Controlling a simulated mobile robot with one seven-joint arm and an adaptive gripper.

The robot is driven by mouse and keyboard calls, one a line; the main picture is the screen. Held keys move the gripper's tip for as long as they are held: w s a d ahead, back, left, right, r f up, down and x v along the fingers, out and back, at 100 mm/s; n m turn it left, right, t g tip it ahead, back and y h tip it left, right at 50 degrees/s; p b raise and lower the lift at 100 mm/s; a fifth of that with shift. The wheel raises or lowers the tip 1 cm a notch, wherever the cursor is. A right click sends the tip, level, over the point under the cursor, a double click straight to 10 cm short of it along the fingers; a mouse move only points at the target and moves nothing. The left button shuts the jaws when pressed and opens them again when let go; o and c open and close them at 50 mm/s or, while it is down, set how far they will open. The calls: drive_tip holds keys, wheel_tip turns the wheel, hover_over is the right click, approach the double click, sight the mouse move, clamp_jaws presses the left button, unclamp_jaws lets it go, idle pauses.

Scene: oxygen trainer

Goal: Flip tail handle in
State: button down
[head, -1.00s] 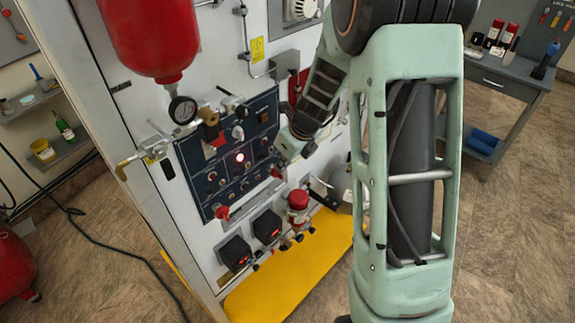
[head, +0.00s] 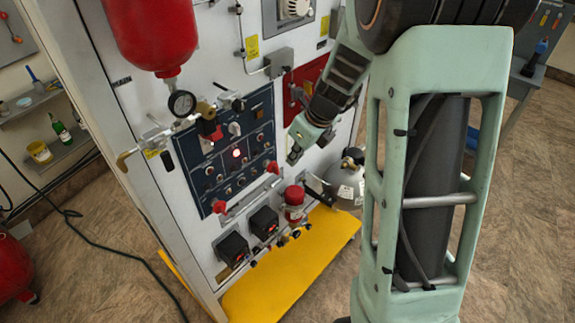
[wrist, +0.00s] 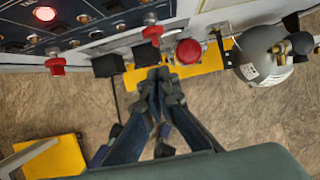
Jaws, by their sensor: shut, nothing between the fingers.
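The dark blue control panel (head: 205,170) with a lit red lamp (head: 237,153) is on the white cabinet. Two red handles sit along its lower edge, a left one (head: 219,206) and a right one (head: 273,167). A pale metal bar (head: 250,194) runs between them. In the wrist view, the left handle (wrist: 56,66) and right handle (wrist: 152,31) are at the top. I cannot tell which part is the tail handle. My gripper (head: 293,158) is shut and empty, to the right of the right handle and apart from it. Its closed fingertips (wrist: 164,74) also show in the wrist view.
Below the panel are two black boxes (head: 264,221) and a red-capped fitting (head: 294,200). A silver rounded vessel (head: 344,188) stands at the right. A red tank (head: 152,35) and gauge (head: 182,103) are at upper left. A yellow base (head: 275,290) juts out below.

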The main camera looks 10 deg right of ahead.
drive_tip(key=shift+v, duration=2.25)
